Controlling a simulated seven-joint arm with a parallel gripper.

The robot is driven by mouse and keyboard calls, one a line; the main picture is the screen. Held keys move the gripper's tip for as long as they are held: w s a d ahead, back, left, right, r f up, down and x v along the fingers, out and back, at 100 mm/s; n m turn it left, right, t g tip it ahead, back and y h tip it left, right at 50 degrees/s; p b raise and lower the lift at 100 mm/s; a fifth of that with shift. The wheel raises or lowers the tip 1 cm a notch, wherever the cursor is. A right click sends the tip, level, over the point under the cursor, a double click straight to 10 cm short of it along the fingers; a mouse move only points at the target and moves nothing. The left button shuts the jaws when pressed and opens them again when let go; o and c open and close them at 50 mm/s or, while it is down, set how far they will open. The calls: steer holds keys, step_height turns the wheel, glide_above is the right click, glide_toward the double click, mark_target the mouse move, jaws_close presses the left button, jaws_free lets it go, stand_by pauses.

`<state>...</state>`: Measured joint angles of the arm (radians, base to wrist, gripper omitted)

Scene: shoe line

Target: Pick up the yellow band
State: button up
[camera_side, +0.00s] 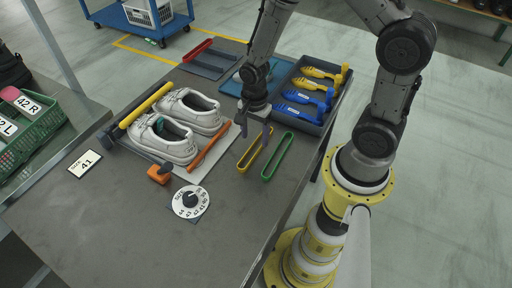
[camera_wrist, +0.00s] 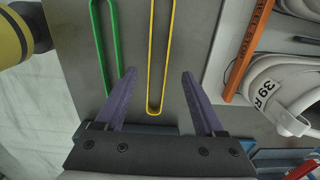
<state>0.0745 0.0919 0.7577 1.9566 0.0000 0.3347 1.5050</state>
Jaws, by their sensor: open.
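The yellow band (camera_side: 255,149) is a long narrow loop lying flat on the grey table, between the shoes and a green band (camera_side: 277,157). In the wrist view the yellow band (camera_wrist: 163,60) runs down to a rounded end between my fingers, and the green band (camera_wrist: 104,45) lies to its left. My gripper (camera_side: 255,126) is open and empty, its dark fingers pointing down above the far end of the yellow band. In the wrist view my gripper (camera_wrist: 157,82) has its purple fingertips on either side of the yellow band, not touching it as far as I can see.
White shoes (camera_side: 172,139) stand left of the bands, with an orange bar (camera_side: 208,147) beside them. A dark tray (camera_side: 312,91) of yellow and blue shoe trees lies behind, at the right.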

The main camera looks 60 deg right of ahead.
mark_target(256, 150)
steer(key=shift+s+f, duration=0.2)
steer(key=shift+f, duration=1.6)
jaws_close()
